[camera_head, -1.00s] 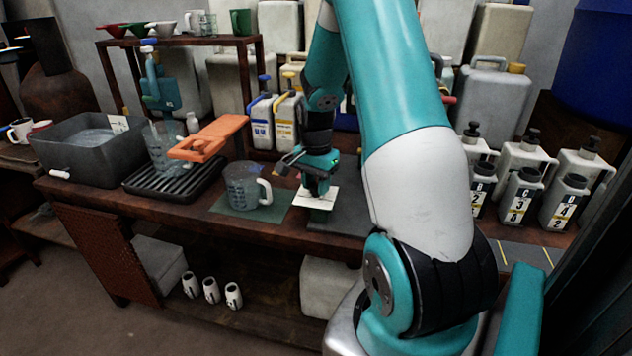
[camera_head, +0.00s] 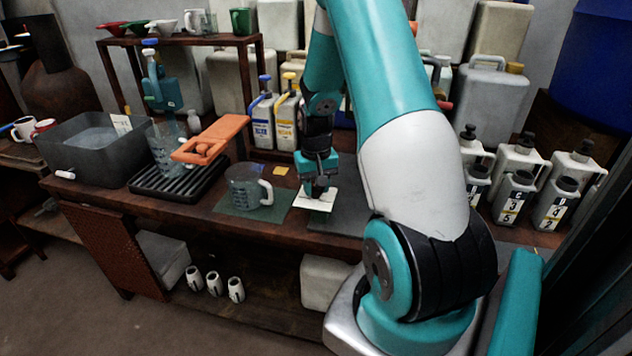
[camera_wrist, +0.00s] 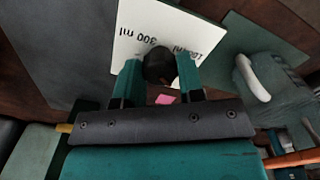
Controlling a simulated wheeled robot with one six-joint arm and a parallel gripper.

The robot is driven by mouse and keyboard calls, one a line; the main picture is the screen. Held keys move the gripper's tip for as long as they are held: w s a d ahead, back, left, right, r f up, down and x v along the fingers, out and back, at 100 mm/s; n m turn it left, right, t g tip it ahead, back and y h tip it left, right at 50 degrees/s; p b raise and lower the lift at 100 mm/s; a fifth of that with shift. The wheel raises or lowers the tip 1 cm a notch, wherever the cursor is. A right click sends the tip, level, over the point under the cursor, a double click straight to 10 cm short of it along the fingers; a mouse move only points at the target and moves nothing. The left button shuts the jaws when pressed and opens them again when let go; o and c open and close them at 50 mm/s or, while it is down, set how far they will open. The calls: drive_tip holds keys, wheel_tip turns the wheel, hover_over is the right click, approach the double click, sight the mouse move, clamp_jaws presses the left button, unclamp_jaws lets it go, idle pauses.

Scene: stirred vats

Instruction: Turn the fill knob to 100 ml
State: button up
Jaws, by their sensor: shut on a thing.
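The fill knob (camera_wrist: 158,60) is dark and round in the wrist view. It sits on a white plate (camera_wrist: 128,45) with upside-down black print, one mark reading "300 ml" and another too unclear to read surely. My gripper (camera_wrist: 160,72) is shut on the knob, a teal finger on each side. Which mark the knob points at is hidden. In the head view my gripper (camera_head: 316,190) points down over the white plate (camera_head: 326,203) at the bench's front. A clear measuring jug (camera_head: 243,190) with a white handle stands left of it on a green mat (camera_head: 228,208).
An orange tray (camera_head: 222,133) and a black slatted rack (camera_head: 165,187) stand farther left, with a grey basin (camera_head: 75,160) beyond. Pump bottles (camera_head: 512,195) stand at right. The dark mat (camera_head: 350,215) beside the plate is clear.

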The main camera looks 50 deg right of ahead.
drive_tip(key=shift+n+p, duration=0.35)
drive_tip(key=shift+n, duration=0.85)
drive_tip(key=shift+w, duration=0.1)
drive_tip(key=o, duration=0.9)
wheel_tip(320, 180, up, 18)
drive_tip(key=shift+f+p, duration=0.25)
drive_tip(key=shift+p, duration=0.1)
